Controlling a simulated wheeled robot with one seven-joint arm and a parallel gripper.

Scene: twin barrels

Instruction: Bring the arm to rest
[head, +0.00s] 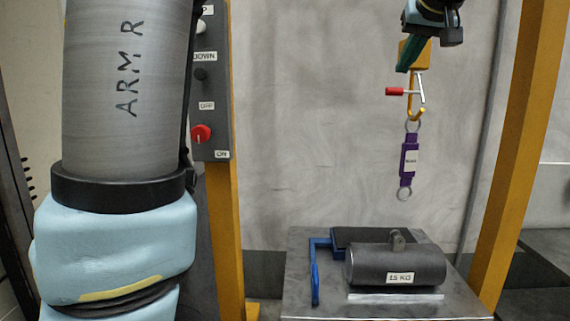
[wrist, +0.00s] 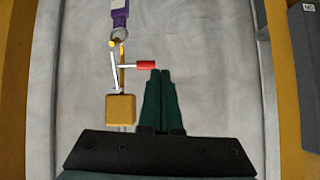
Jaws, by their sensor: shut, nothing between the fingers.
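My gripper (head: 403,68) is at the upper right of the head view, its green fingers pointing down. In the wrist view the fingers of my gripper (wrist: 160,74) are together with nothing between them. Beside them hangs a yellow block (head: 416,55) with a hook and a red-handled latch (head: 395,91). The block also shows in the wrist view (wrist: 120,110), left of the fingers. The red handle (wrist: 146,65) is close to the fingertips; I cannot tell whether they touch. A purple link (head: 409,161) with end rings hangs from the hook.
A dark cylinder labelled 15 KG (head: 370,265), with an eye on top, lies on a grey table (head: 300,290) below the link. A blue bracket (head: 314,272) stands left of it. Yellow posts (head: 525,150) flank the space. A control box (head: 208,105) with a red knob is at left.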

